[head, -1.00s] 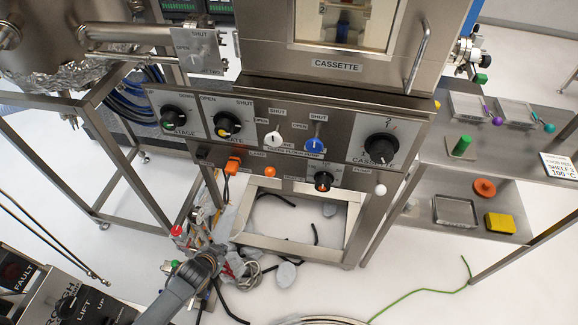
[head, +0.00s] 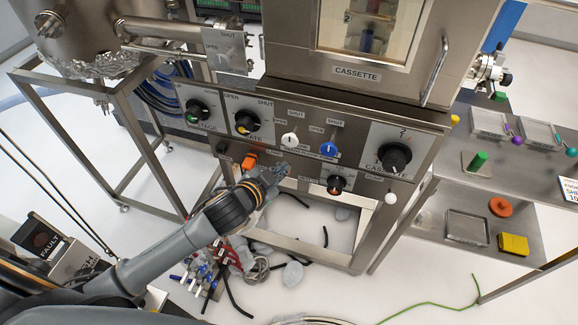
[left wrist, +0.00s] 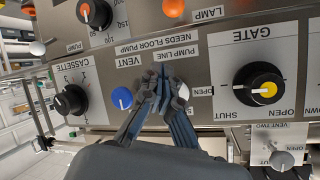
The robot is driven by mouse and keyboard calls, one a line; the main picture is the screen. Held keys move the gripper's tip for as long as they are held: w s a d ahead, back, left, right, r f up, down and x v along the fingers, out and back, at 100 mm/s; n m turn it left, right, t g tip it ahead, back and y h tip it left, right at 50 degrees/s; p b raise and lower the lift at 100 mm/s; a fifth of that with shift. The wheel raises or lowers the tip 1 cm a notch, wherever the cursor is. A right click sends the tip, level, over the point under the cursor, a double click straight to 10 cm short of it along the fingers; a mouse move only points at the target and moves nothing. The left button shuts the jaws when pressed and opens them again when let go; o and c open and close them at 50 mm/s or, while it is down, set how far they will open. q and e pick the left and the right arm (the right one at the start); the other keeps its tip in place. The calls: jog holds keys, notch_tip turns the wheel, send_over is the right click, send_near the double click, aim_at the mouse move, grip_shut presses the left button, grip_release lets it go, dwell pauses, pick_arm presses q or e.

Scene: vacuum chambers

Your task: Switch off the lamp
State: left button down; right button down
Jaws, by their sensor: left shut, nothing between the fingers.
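The LAMP label (left wrist: 208,14) shows upside down at the top of the left wrist view. I cannot tell the lamp control's setting. In the left wrist view the left fingertips (left wrist: 163,74) are together, between a blue knob (left wrist: 122,98) and a white knob (left wrist: 183,91). My right gripper is out of view.
The black STAGE knob (head: 196,111), GATE knob (head: 246,122) and CASSETTE knob (head: 394,157) are on the same panel. An orange-marked dial (head: 336,184) and a white ball (head: 390,198) sit right of my gripper. Cables and hoses lie on the floor below.

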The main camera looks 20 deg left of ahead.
pick_arm(q)
jog(key=p+x, duration=0.1)
jog(key=x, duration=0.8)
jog(key=shift+w+p, duration=0.3)
jog(key=shift+s+a+f+p, duration=0.3)
jog(key=shift+s+a+f, duration=0.1)
jog(key=shift+f, duration=0.15)
jog(key=shift+s+a+f+p, duration=0.25)
jog(key=shift+a+f, duration=0.15)
jog(key=shift+f, duration=0.2)
jog(key=shift+s+a+f, duration=0.2)
jog(key=shift+s+a, duration=0.05)
jog(key=shift+s, duration=0.1)
jog(key=shift+f, duration=0.1)
jog(key=shift+w, duration=0.1)
jog(key=shift+f, duration=0.1)
